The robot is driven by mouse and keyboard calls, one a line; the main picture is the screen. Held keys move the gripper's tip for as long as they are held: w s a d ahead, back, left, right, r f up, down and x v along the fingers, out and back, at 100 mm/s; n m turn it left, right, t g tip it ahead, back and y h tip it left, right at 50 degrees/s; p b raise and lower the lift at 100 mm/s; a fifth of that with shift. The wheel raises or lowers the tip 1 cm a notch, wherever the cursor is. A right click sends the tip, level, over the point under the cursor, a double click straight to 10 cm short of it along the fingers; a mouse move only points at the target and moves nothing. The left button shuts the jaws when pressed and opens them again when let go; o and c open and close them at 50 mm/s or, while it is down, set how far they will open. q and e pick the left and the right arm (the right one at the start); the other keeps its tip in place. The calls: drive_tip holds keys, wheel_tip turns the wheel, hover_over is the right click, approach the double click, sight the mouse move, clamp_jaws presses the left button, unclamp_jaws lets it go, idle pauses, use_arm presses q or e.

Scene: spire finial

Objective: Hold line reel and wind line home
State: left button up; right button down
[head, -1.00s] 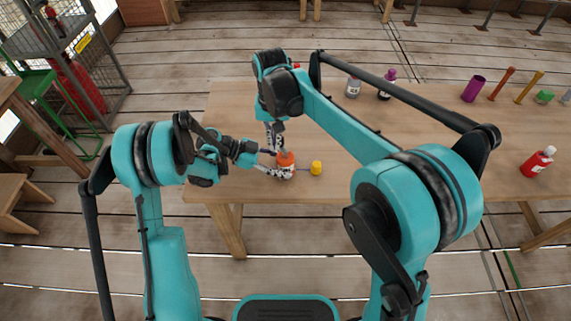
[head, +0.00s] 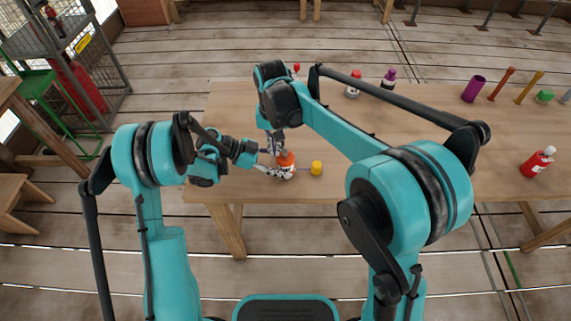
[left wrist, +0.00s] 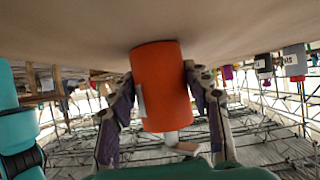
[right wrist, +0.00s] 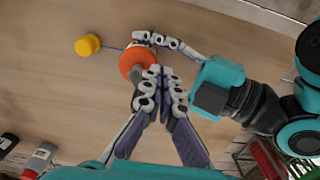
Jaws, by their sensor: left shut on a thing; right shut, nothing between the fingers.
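The orange line reel (head: 285,158) stands near the table's front left edge; it also shows in the left wrist view (left wrist: 160,85) and the right wrist view (right wrist: 134,62). My left gripper (head: 283,172) is shut around the reel's side, one finger on each side. A thin purple line runs from the reel to a yellow piece (head: 316,168), also in the right wrist view (right wrist: 87,45). My right gripper (right wrist: 155,76) is shut and empty at the reel's top edge. A small grey part (right wrist: 138,76), perhaps the crank, is partly hidden by its fingers.
A red-capped bottle (head: 353,83) and a purple-capped bottle (head: 388,79) stand behind my right arm. A purple cup (head: 473,89), several other items and a red bottle (head: 538,161) are on the right.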

drive_tip(key=shift+w+d, duration=0.1)
drive_tip(key=shift+w, duration=0.1)
drive_tip(key=shift+w+d, duration=0.25)
drive_tip(key=shift+w, duration=0.1)
drive_tip(key=shift+w, duration=0.2)
idle(0.4)
drive_tip(key=shift+s+a, duration=0.1)
drive_tip(key=shift+a, duration=0.15)
wheel_tip(320, 180, up, 7)
idle(0.8)
